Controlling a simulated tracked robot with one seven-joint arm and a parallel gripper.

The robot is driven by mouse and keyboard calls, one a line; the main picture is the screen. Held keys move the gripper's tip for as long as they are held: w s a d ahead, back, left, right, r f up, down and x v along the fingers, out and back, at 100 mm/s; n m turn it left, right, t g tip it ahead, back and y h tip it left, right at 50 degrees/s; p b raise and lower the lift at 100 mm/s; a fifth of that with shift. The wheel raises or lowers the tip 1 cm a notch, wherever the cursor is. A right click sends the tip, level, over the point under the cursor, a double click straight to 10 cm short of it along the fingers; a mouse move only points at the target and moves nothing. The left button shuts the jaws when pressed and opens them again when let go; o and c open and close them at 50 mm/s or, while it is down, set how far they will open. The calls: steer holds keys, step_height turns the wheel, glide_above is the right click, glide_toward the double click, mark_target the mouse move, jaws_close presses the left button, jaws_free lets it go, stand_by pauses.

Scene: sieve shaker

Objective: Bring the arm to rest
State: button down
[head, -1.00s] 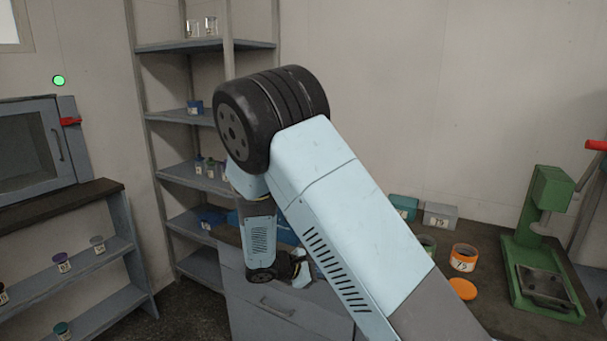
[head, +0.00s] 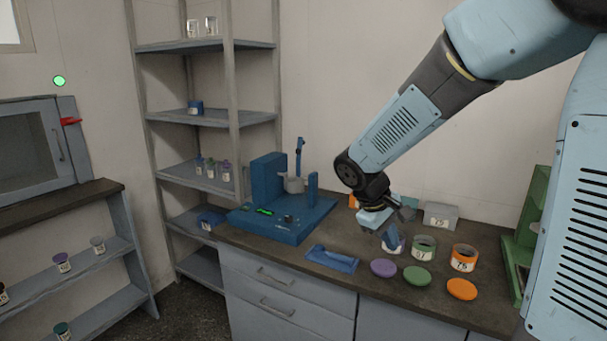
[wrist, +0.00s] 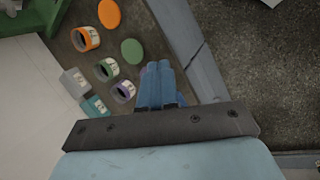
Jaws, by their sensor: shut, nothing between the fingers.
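My gripper (head: 391,238) hangs at the end of my light blue arm, above the bench and close over the purple-banded jar (head: 397,246). In the wrist view its blue fingers (wrist: 160,85) are together with nothing between them. The fingers hide part of the jar in the head view. My upper arm comes in from the top right of the head view.
Open green (head: 424,247) and orange (head: 464,258) jars stand on the bench, with purple (head: 383,268), green (head: 417,276) and orange (head: 462,289) lids in front. A blue machine (head: 275,205) and blue tray (head: 332,259) are left. A green press (head: 527,225) and grey box (head: 440,215) are right.

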steer(key=s+d+r+m+t+y, duration=0.2)
steer(key=s+r+m, duration=0.1)
steer(key=s+r, duration=0.3)
steer(key=s+d+r+m+t+y, duration=0.1)
steer(key=s+r+m, duration=0.3)
steer(key=s, duration=0.7)
step_height(320, 180, up, 2)
steer(key=shift+d+t+y, duration=0.4)
steer(key=shift+t+y, duration=0.4)
steer(key=shift+y, duration=0.1)
